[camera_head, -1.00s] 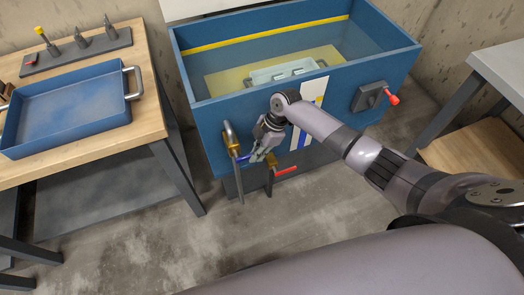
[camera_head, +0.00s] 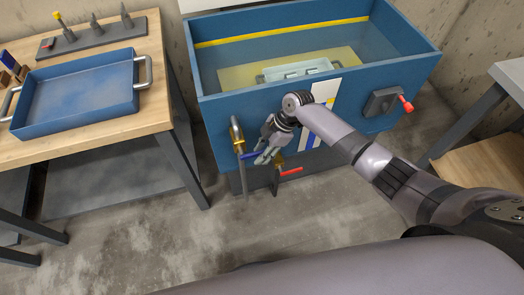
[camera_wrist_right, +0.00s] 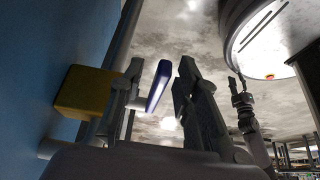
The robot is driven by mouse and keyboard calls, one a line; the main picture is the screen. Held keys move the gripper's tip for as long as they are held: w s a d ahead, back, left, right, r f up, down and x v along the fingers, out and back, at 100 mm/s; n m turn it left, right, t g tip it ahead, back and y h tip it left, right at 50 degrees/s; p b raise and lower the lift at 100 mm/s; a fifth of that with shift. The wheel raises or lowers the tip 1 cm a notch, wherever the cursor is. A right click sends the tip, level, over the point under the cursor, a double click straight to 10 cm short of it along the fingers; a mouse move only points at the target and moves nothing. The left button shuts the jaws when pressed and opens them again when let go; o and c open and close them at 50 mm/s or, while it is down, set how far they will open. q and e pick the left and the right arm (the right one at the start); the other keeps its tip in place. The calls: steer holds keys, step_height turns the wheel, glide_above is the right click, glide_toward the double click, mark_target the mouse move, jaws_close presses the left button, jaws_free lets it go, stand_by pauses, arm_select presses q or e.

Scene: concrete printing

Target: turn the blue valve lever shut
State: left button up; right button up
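The blue valve lever (camera_head: 247,156) sits on the left brass valve (camera_head: 236,134) at the front of the blue tank. In the right wrist view the lever (camera_wrist_right: 158,86) stands between the two fingers of my right gripper (camera_wrist_right: 161,70), with gaps visible on both sides. My right gripper (camera_head: 262,157) is open beside the lever's right end. The valve's yellow body (camera_wrist_right: 84,92) shows left of the fingers. A small dark arm, apparently my left one with its gripper (camera_wrist_right: 238,84), shows at the right of the wrist view, too small to read.
A red lever (camera_head: 291,172) on a second valve is just right of my right gripper. The blue tank (camera_head: 222,170) stands behind. A red-knobbed switch (camera_head: 406,104) is on its front right. A wooden table (camera_head: 150,118) with a blue tray (camera_head: 80,117) stands left.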

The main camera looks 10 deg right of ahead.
arm_select(q)
steer(key=shift+d, duration=0.3)
arm_select(e)
steer(key=v, duration=1.2)
